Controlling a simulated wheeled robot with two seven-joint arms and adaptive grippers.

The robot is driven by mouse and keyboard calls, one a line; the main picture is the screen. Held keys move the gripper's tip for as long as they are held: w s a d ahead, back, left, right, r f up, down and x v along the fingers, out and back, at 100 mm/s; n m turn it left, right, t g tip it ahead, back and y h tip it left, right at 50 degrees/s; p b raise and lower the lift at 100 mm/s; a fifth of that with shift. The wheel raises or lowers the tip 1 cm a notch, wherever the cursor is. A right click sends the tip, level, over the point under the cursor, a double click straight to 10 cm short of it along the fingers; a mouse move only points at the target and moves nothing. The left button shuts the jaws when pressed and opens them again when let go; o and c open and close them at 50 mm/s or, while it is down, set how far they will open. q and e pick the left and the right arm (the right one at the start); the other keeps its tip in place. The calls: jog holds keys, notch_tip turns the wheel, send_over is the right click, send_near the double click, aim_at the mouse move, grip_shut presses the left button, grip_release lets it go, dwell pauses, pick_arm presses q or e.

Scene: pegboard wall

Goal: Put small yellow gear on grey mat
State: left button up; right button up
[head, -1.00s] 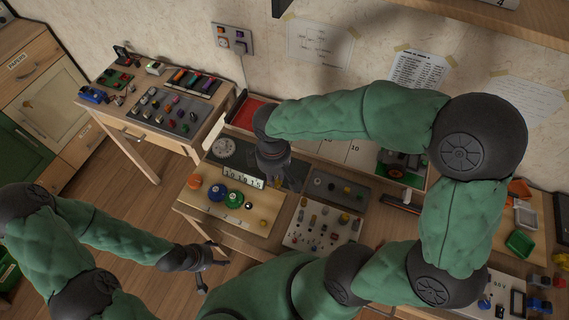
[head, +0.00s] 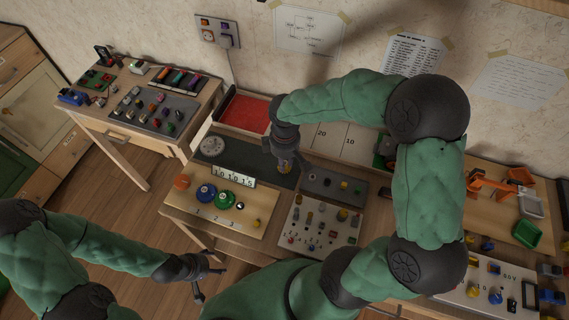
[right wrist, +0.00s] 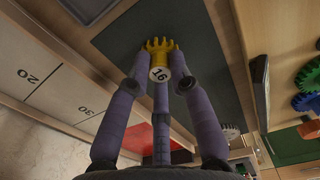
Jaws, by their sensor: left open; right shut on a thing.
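The small yellow gear (right wrist: 160,62), marked 16, is held between the fingers of my right gripper (right wrist: 160,88) in the right wrist view. The dark grey mat (right wrist: 205,35) is behind it. In the head view my right gripper (head: 290,166) is over the right part of the grey mat (head: 245,158) and mostly hides the gear. I cannot tell if the gear touches the mat. My left gripper (head: 206,284) is open and empty, low in front of the bench, away from the mat.
A number sign (head: 234,178) stands at the mat's front edge. A wooden board (head: 205,212) with blue, green and orange gears lies in front. A round grey gear (head: 212,147) is at the mat's left. A grey tray (head: 325,184) and a parts board (head: 320,222) lie to the right.

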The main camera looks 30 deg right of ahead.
jog(key=shift+f, duration=0.4)
jog(key=shift+f, duration=0.15)
jog(key=o, duration=0.9)
notch_tip(320, 180, up, 12)
jog(key=p, duration=0.4)
jog(key=shift+p, duration=0.3)
